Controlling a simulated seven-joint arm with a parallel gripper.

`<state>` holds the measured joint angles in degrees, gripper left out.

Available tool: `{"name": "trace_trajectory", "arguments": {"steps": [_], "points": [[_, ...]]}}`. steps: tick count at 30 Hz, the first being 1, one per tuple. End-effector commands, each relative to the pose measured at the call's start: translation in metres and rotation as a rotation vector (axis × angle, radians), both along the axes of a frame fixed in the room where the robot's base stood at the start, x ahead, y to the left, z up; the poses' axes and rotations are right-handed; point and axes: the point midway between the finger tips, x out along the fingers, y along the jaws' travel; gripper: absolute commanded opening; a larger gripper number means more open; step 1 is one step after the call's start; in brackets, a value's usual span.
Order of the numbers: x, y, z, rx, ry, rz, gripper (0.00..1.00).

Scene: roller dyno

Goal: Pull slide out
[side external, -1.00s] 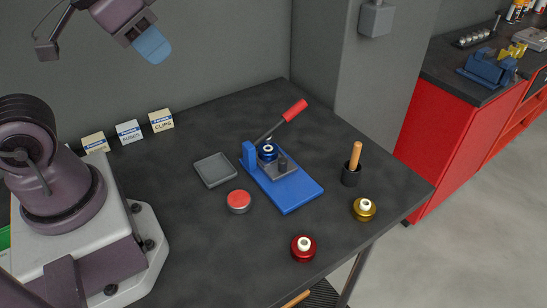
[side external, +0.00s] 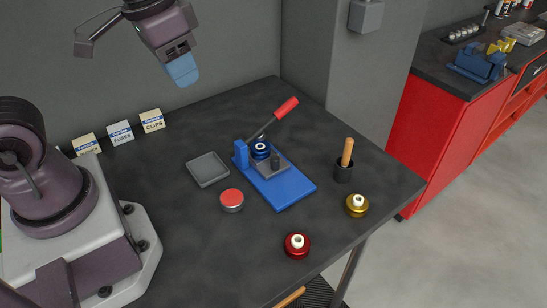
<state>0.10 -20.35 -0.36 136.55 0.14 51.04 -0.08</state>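A small hand press with a blue base (side external: 290,193) stands on the dark table. Its lever is raised and has a red handle (side external: 286,107). A grey slide plate (side external: 272,171) with a dark upright knob (side external: 275,158) sits on the base. A blue ring-shaped piece (side external: 261,151) with a light centre is at the plate's rear, below the lever. My gripper (side external: 184,72) hangs high at upper left, well clear of the press, with blue fingertips pointing down. The fingers overlap from this side, so any gap between them is hidden. No held object shows.
A grey tray (side external: 190,171) and a red-topped tin (side external: 232,200) lie left of the press. Labelled boxes (side external: 121,133) line the wall.

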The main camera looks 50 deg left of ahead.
Motion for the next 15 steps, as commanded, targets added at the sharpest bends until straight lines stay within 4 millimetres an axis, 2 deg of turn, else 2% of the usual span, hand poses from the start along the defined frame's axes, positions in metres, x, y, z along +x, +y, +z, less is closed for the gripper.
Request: {"name": "trace_trajectory", "arguments": {"steps": [1,5,9,15], "points": [[0.013,-0.001,-0.011,0.001,0.05,-0.002,0.33],[0.047,-0.002,-0.038,0.003,0.142,-0.004,0.33],[0.083,-0.004,-0.077,0.003,0.224,-0.006,0.33],[0.126,-0.008,-0.133,0.001,0.292,-0.005,0.33]]}}
